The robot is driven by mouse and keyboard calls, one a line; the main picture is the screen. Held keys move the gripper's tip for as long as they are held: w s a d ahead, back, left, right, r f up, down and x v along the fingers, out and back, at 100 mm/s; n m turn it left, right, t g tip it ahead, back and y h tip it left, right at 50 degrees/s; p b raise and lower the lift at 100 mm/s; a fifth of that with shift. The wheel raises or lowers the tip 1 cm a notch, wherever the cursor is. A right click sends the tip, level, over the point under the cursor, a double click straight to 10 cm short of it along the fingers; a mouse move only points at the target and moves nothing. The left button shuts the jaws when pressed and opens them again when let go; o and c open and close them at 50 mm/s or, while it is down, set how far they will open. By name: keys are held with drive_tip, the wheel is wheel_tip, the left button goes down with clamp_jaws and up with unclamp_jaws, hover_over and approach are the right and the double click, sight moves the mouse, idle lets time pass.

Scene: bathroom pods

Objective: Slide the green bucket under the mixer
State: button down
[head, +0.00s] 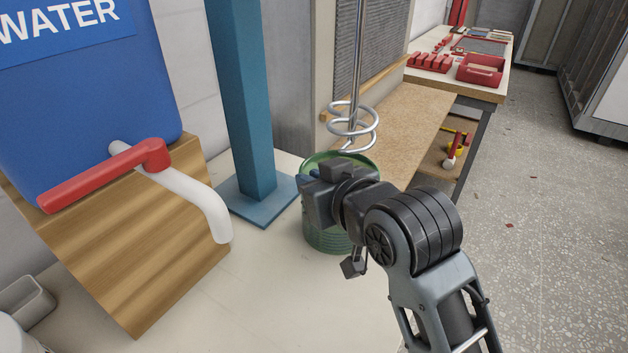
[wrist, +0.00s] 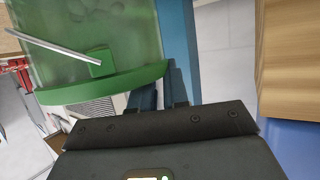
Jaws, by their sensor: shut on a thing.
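The green bucket (head: 322,236) stands upright on the pale worktop, partly hidden behind my gripper. My gripper (head: 318,182) is at the bucket's near upper rim. In the wrist view its fingers (wrist: 160,90) are shut on the rim of the bucket (wrist: 110,86). The mixer's steel shaft with its spiral coil (head: 350,128) hangs above the bucket's far side. In the picture the coil overlaps the bucket's back rim. I cannot tell how much height lies between coil and rim.
A blue column (head: 245,100) on a flat base stands left of the bucket. A wooden block with a red-handled white tap (head: 205,210) and a blue water tank (head: 90,90) are further left. A chipboard shelf (head: 415,115) and a bench with red trays (head: 480,70) lie behind right.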

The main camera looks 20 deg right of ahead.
drive_tip(key=shift+f, duration=0.45)
idle(0.7)
drive_tip(key=shift+s+d, duration=0.5)
drive_tip(key=shift+s, duration=0.2)
drive_tip(key=c, duration=1.1)
unclamp_jaws()
drive_tip(key=shift+r, duration=0.1)
drive_tip(key=shift+r+p, duration=0.15)
drive_tip(key=shift+p, duration=0.15)
drive_tip(key=v, duration=0.7)
drive_tip(key=shift+s, duration=0.35)
